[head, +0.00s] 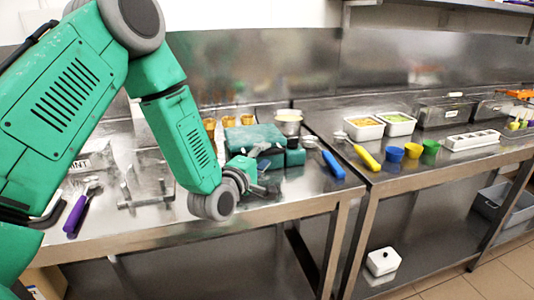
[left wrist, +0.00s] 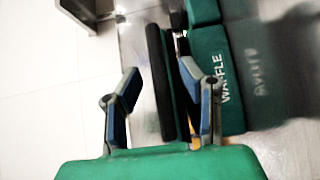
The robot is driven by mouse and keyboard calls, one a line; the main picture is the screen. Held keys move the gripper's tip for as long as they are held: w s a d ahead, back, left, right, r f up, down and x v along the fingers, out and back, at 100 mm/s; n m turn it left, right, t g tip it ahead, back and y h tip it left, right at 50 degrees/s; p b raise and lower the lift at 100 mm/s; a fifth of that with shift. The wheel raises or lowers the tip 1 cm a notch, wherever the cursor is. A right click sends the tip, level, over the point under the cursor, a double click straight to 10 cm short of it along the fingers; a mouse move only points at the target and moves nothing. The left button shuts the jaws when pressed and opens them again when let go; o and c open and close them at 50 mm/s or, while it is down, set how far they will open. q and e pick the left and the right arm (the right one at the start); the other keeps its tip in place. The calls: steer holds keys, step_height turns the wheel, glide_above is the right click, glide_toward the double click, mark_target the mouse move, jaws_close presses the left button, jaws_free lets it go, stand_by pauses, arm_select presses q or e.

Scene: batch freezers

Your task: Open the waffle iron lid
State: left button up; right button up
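The green waffle iron (head: 255,135) sits on the steel table in the middle of the head view, its lid looking closed. Its green body with white WAFFLE lettering (left wrist: 225,85) shows at the right of the left wrist view. A dark bar with a green edge (left wrist: 156,85), apparently its handle, stands between my left gripper's fingers. My left gripper (left wrist: 160,72) is open, its fingers apart on both sides of the bar; I cannot tell whether either touches it. In the head view my left gripper (head: 264,168) is at the iron's front. My right gripper is not in view.
A metal pot (head: 289,122) and several waffle cones (head: 229,121) stand behind the iron. A blue-handled tool (head: 332,164) lies to its right, a purple-handled one (head: 76,214) far left. The right table holds white tubs (head: 363,129) and coloured cups (head: 413,150).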

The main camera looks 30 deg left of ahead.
arm_select(q)
steer(key=shift+w+a, duration=0.25)
steer(key=shift+w, duration=0.2)
steer(key=shift+w+a+f, duration=0.15)
steer(key=shift+w+a, duration=0.05)
steer(key=shift+a, duration=0.25)
steer(key=shift+d, duration=0.55)
jaws_close()
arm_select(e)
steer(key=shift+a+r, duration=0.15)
arm_select(q)
steer(key=shift+a+r, duration=0.1)
steer(key=shift+r, duration=0.1)
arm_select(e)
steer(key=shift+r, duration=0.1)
